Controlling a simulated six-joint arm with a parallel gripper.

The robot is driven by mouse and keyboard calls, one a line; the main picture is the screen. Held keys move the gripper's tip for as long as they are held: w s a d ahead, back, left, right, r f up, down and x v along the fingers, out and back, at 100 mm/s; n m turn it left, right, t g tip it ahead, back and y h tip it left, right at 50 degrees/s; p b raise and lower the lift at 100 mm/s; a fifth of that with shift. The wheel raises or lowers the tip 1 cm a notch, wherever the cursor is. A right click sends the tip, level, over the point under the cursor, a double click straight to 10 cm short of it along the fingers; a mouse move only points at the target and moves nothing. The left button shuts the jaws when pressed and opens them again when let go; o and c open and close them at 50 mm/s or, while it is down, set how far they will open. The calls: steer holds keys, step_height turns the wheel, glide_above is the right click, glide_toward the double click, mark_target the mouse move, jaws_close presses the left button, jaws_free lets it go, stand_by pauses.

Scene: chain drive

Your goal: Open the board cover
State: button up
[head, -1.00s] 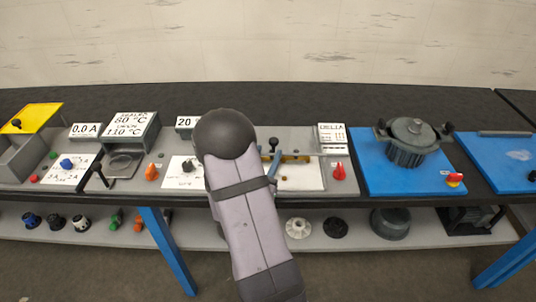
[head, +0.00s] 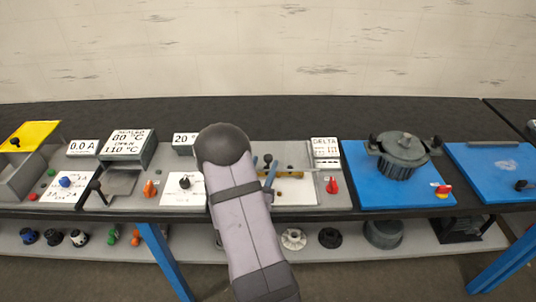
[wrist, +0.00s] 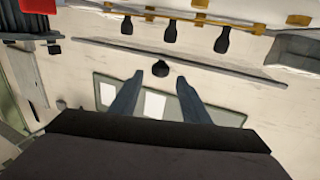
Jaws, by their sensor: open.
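The board (head: 296,191) is a pale panel with a brass strip along its back, just right of my arm in the head view. In the wrist view, the brass strip (wrist: 205,18) carries several black knobs. A thin grey edge, which may be the cover's rim (wrist: 215,70), crosses in front of them. A small black knob (wrist: 160,68) lies close to that edge. My gripper (wrist: 160,80) is open, with its two blue fingertips on either side of this knob. I cannot tell whether they touch it. In the head view my arm hides part of the board.
A red switch (head: 332,186) and the DELTA sign (head: 325,149) stand right of the board. Farther right, a grey pot (head: 403,156) sits on a blue plate (head: 365,189). Left are a white card with a black knob (head: 184,182) and an orange switch (head: 150,189).

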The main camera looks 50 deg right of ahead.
mark_target(267, 159)
steer(key=shift+p+x, duration=0.75)
steer(key=shift+x, duration=1.7)
